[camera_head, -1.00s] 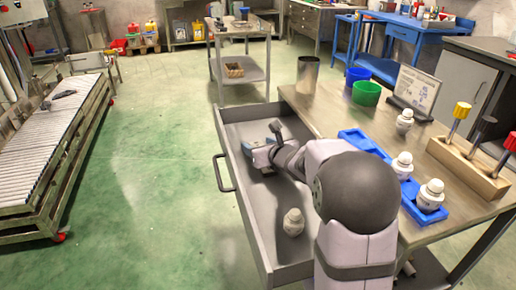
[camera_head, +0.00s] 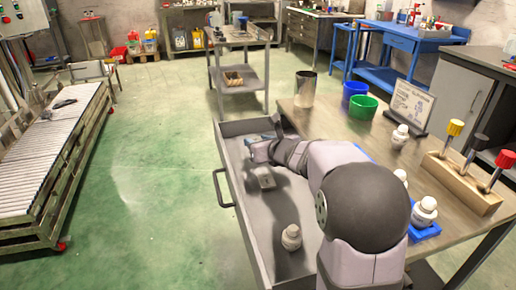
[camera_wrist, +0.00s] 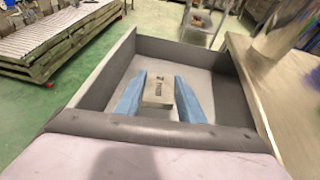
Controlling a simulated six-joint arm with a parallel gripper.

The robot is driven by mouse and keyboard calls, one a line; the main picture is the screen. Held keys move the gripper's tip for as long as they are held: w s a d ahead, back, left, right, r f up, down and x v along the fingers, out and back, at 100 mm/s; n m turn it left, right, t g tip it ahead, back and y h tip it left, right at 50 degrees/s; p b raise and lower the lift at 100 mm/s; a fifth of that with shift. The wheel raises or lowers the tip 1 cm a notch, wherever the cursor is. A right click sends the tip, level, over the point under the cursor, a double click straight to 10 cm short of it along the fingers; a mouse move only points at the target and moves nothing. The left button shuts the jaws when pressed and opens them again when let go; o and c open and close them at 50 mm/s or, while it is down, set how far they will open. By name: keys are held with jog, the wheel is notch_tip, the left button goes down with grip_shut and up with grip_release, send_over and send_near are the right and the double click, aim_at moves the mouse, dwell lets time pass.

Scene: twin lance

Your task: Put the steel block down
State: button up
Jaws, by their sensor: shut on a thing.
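The steel block (camera_wrist: 158,92) is a small grey block with dark markings on its face. In the wrist view it sits between the two blue fingers of my gripper (camera_wrist: 160,84), which is shut on it. Behind it is the grey floor of the open drawer. In the head view my gripper (camera_head: 262,147) is over the far part of the drawer (camera_head: 238,215), partly hidden by my arm. The gap between block and drawer floor is unclear.
A white bottle (camera_head: 291,237) stands in the drawer's near part. The workbench (camera_head: 440,220) on the right holds a metal cylinder (camera_head: 305,89), blue and green cups (camera_head: 363,107), more white bottles and a wooden tool rack (camera_head: 462,182). The drawer's left middle floor is clear.

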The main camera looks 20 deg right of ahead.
jog(key=shift+r+p, duration=0.65)
jog(key=shift+r, duration=1.1)
